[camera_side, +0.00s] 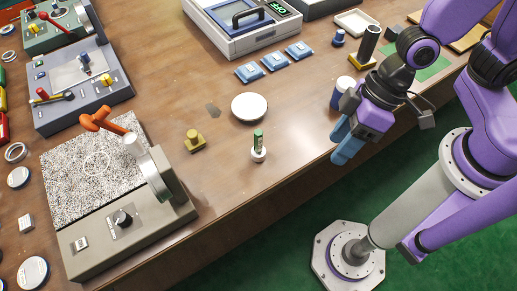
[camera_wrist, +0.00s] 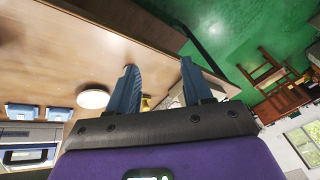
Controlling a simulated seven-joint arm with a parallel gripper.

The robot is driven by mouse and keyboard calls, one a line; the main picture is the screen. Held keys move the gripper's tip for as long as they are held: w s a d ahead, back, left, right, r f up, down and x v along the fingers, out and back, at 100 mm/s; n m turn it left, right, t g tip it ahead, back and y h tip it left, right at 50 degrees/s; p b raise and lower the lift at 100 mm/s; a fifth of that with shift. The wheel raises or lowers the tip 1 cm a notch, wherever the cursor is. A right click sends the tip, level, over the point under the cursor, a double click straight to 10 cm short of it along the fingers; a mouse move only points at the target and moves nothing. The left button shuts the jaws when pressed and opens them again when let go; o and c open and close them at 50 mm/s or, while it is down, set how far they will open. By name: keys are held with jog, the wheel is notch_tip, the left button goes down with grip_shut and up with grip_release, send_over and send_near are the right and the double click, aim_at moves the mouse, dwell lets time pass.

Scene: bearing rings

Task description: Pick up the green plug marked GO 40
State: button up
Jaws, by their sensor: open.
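A small green plug (camera_side: 258,137) stands upright in a white round base (camera_side: 258,154) near the front edge of the table. Its marking is too small to read. My gripper (camera_side: 342,146) is to the right of the plug, past the table's front edge in the picture, clearly apart from it. In the wrist view my gripper (camera_wrist: 158,66) shows two blue fingers spread apart with nothing held between them. I cannot make out the green plug in the wrist view.
A white round disc (camera_side: 249,107) lies behind the plug; it also shows in the wrist view (camera_wrist: 92,97). A yellow block (camera_side: 194,140) and a grey machine with an orange handle (camera_side: 103,122) stand to the left. Several blue blocks (camera_side: 275,61) lie farther back. A blue-and-white cylinder (camera_side: 341,90) is beside my gripper.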

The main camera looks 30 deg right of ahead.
aim_at(258, 145)
jog(key=w+a+f+m+t, duration=0.1)
jog(key=w+a+f+t, duration=0.1)
jog(key=w+f+t, duration=0.1)
jog(key=w+a+f+m+t, duration=0.2)
jog(key=w+f+t, duration=0.1)
jog(key=f, duration=0.1)
jog(key=w+a+f+m+t, duration=0.2)
jog(key=w+a+f+t, duration=0.1)
jog(key=shift+w+f+t, duration=0.15)
jog(key=shift+f+t, duration=0.05)
jog(key=shift+t, duration=0.2)
jog(key=shift+w+a+f+t, duration=0.3)
jog(key=shift+w+f+t, duration=0.15)
jog(key=shift+w, duration=0.85)
jog(key=shift+w+a+f+t, duration=0.3)
jog(key=shift+w+t, duration=0.1)
jog(key=shift+w, duration=0.95)
jog(key=shift+w+a+f+t, duration=0.25)
jog(key=shift+w+f+t, duration=0.2)
jog(key=shift+w, duration=0.85)
jog(key=shift+r, duration=0.1)
grip_shut()
